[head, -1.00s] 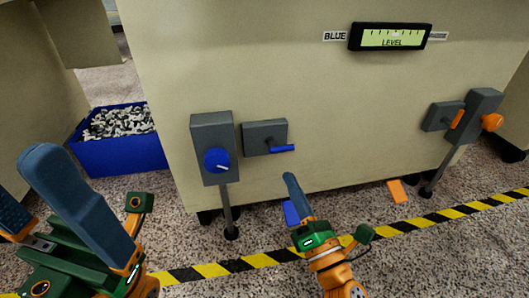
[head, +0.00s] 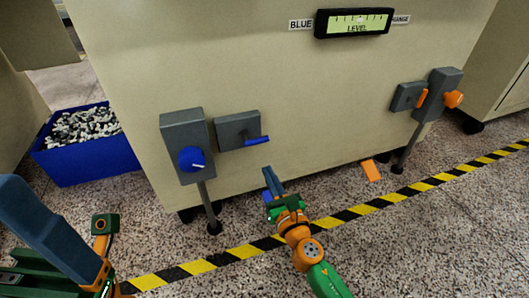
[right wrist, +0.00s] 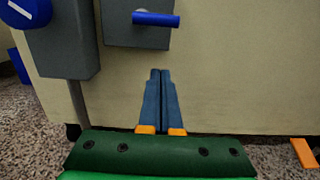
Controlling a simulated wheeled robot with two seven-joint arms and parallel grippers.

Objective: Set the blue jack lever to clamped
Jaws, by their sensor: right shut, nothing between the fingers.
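The blue jack lever (head: 257,140) sticks out to the right, nearly level, from a grey box (head: 232,129) on the beige machine front. It also shows at the top of the right wrist view (right wrist: 155,19). My right gripper (head: 268,172) is shut and empty, just below the lever and apart from it. Its closed blue fingers point at the panel under the lever in the right wrist view (right wrist: 160,74). My left gripper is at the lower left; only one blue finger (head: 45,232) shows clearly now, and its fingers stood wide apart a second ago.
A blue knob (head: 192,159) sits on a grey post box left of the lever. An orange lever (head: 422,98) and orange knob (head: 453,99) are at the right. A level display (head: 352,22) is above. An orange pedal (head: 371,170) and a blue bin (head: 85,160) are low down.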

